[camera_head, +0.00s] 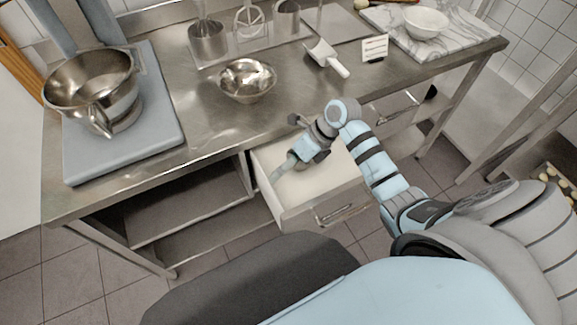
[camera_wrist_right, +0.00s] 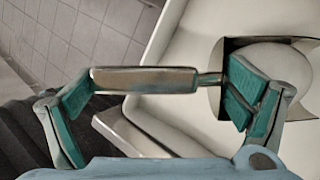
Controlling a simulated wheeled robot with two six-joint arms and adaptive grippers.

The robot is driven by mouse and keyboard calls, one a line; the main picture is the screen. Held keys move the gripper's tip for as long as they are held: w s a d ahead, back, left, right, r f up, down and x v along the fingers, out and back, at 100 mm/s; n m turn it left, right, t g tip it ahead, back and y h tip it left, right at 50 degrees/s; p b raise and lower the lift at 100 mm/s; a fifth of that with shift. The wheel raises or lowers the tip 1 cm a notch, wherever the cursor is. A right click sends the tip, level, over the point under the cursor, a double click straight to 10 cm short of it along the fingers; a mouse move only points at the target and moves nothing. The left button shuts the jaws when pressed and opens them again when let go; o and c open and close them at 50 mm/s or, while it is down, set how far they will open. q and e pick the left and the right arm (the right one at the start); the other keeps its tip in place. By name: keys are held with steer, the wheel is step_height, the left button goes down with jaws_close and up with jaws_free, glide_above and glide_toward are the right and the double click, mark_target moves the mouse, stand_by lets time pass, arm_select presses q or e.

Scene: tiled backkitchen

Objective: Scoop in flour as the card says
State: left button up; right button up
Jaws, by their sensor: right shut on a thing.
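My right gripper (camera_head: 284,167) is inside the open drawer (camera_head: 330,178). In the right wrist view its green-padded fingers are shut on a metal bar-like handle (camera_wrist_right: 145,79). Behind the right finger is a pale rounded shape (camera_wrist_right: 283,72) with a dark surround; the finger hides where it may join the handle. A white card (camera_head: 375,47) with dark lines stands on the counter; its writing is too small to read. A scoop (camera_head: 327,58) with a white handle lies beside it. A shiny metal bowl (camera_head: 247,80) stands mid-counter. I cannot make out any flour. My left gripper is out of view.
A mixer with a metal bowl (camera_head: 92,85) stands on a grey base (camera_head: 150,125) at the left. A white bowl (camera_head: 426,22) rests on a marble board (camera_head: 450,42). The counter (camera_head: 215,120) is clear near its front edge.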

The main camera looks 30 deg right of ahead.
steer(key=shift+r+p, duration=2.05)
steer(key=shift+r, duration=0.75)
steer(key=shift+t+h, duration=0.3)
steer(key=shift+h, duration=0.4)
step_height(320, 180, up, 5)
steer(key=p, duration=0.4)
step_height(320, 180, up, 6)
steer(key=h, duration=0.1)
steer(key=shift+n+t+h, duration=0.3)
steer(key=shift+n+t, duration=0.1)
